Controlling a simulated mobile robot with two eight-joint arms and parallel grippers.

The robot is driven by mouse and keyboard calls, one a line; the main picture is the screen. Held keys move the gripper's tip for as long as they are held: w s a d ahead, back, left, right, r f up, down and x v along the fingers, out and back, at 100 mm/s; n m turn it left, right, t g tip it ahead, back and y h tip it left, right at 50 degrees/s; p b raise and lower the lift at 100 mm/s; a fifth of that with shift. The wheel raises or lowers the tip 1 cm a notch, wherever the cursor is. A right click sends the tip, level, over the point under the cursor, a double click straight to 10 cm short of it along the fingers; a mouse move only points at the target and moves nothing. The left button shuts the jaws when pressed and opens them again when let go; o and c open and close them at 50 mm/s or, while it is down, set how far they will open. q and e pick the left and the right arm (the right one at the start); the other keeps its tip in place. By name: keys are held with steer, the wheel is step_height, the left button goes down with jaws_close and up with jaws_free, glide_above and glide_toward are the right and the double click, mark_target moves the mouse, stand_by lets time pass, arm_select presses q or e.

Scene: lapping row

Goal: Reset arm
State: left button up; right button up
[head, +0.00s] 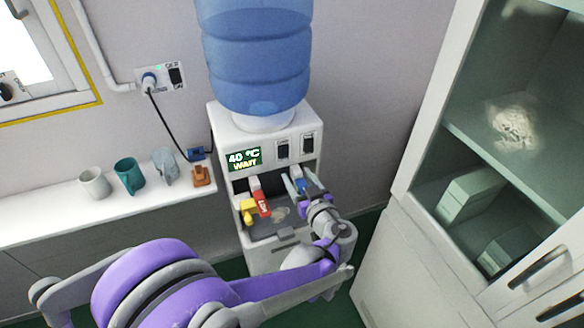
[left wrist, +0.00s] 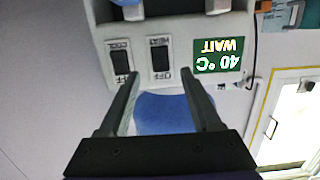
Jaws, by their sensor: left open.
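My left gripper (head: 300,182) is at the front of the water dispenser (head: 222,120), close to its blue tap (head: 301,186), in the head view. In the left wrist view my left gripper (left wrist: 162,84) is open, with nothing held between its fingers. The dispenser front appears upside down there, with two black switches (left wrist: 160,58) and the display (left wrist: 218,56) reading 40 °C WAIT. Whether a finger touches the tap cannot be told. My right gripper is not in view.
A red tap (head: 261,203) with a yellow piece (head: 247,211) is left of my gripper. A white mug (head: 95,183), a teal mug (head: 130,176) and a grey-blue mug (head: 165,167) stand on the ledge (head: 60,222). A glass-fronted cabinet (head: 420,130) bounds the right side.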

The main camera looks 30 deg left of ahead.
arm_select(q)
steer(key=shift+v, duration=1.05)
steer(key=shift+a, duration=0.1)
steer(key=s+a+f+m+g+h+p, duration=0.1)
steer(key=s+m+g+h, duration=0.15)
steer(key=s, duration=0.35)
steer(key=s+a+f+m+g+h+p, duration=0.1)
steer(key=s+f+m+g+h+p, duration=0.15)
steer(key=s, duration=0.35)
steer(key=s+d+m+h+p, duration=0.1)
steer(key=s+d+m+h, duration=0.4)
steer(key=s+d+h, duration=0.2)
steer(key=s+d, duration=0.2)
steer(key=s, duration=0.1)
steer(key=shift+f+h, duration=0.3)
